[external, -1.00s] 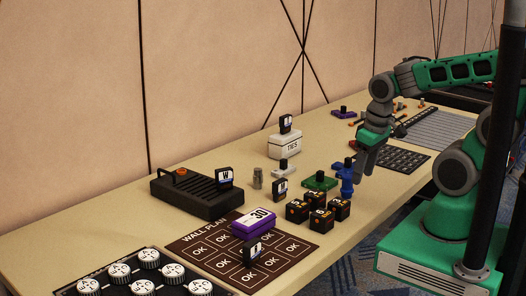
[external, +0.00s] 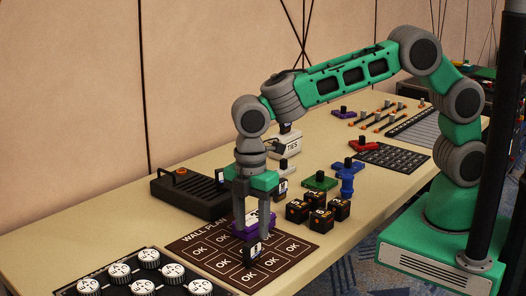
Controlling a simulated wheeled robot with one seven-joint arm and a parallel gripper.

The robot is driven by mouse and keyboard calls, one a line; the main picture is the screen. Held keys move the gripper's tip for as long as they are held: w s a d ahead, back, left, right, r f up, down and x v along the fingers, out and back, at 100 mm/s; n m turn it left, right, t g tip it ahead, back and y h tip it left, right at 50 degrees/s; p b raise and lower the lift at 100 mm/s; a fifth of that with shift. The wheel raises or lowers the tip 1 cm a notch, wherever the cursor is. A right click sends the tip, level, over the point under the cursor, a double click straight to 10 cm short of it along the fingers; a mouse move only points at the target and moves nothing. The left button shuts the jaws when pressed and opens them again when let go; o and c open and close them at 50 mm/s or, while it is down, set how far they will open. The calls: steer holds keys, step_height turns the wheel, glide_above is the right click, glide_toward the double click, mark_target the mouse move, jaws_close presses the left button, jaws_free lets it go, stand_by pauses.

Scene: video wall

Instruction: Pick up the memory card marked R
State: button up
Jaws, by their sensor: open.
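Several black memory cards with white-and-blue labels stand about; I cannot read an R on any. One memory card (external: 252,251) stands on the dark wall plan board (external: 213,262), in front of a purple block marked 30 (external: 240,229). My gripper (external: 252,238) points down over this card, open, with its fingers apart at either side; I cannot tell whether they touch it. A third (external: 283,188) is beside the black cubes, partly behind my gripper. A card on the white TIES box (external: 288,147) is mostly hidden by my arm.
Black numbered cubes (external: 320,220), a green knobbed piece (external: 320,181) and a blue one (external: 347,181) stand to the right. A panel of white knobs (external: 146,259) lies at the front left. The table's right front edge is clear.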

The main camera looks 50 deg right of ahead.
mark_target(252, 242)
step_height(252, 242, down, 7)
steer(key=shift+w+d+f, duration=0.1)
steer(key=shift+w+d, duration=0.05)
jaws_close()
stand_by(0.5)
